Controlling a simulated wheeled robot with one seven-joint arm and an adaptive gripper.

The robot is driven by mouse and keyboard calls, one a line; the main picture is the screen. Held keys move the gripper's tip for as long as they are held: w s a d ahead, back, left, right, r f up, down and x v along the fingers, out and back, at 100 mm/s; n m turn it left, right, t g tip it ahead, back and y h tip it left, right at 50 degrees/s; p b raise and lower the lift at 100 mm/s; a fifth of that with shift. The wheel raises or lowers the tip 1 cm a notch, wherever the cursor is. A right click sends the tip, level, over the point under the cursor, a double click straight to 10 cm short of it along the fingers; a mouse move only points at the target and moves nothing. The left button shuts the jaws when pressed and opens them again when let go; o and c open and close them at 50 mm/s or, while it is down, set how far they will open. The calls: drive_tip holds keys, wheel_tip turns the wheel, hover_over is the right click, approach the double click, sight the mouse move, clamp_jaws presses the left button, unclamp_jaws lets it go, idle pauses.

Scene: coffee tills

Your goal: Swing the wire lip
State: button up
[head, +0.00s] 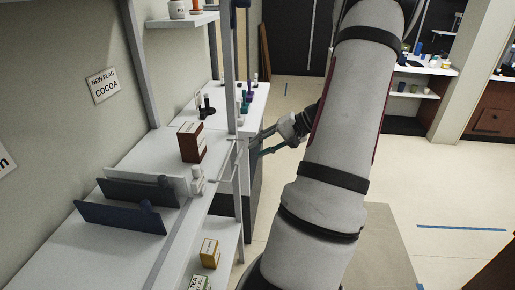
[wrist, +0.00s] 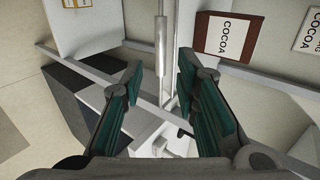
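The wire lip looks to be the thin pale rods (head: 229,160) at the shelf's front edge, beside the upright post. In the wrist view a pale rod with a thicker sleeve (wrist: 161,32) runs down from the top, ahead of the gap between my fingers. My gripper (head: 257,146) is right of these rods in the head view. In the wrist view my gripper (wrist: 160,78) is open, with its green-padded fingers apart. I see no clear contact with the rod. Its lower part overlaps other thin bars, so I cannot tell where it ends.
A brown cocoa box (head: 191,143) stands on the white shelf (head: 130,158) behind the rods; it also shows in the wrist view (wrist: 228,38). Dark dividers (head: 120,217) stand nearer. A yellow box (head: 209,253) is on the lower shelf. Floor right of my arm is open.

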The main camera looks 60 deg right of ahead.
sight(240, 157)
drive_tip(key=b+x, duration=0.4)
drive_tip(key=x, duration=0.3)
drive_tip(key=shift+w+f, duration=0.25)
drive_tip(key=shift+a+r, duration=0.1)
drive_tip(key=shift+a, duration=0.05)
clamp_jaws()
drive_tip(key=shift+r, duration=0.15)
drive_tip(key=shift+w+r+p, duration=0.1)
drive_tip(key=shift+r+p, duration=0.35)
drive_tip(key=shift+r, duration=0.3)
drive_tip(key=shift+a, duration=0.1)
drive_tip(key=shift+w+a+r+p, duration=0.1)
drive_tip(key=shift+w+r+p, duration=0.2)
drive_tip(key=shift+r, duration=0.45)
drive_tip(key=shift+w, duration=0.1)
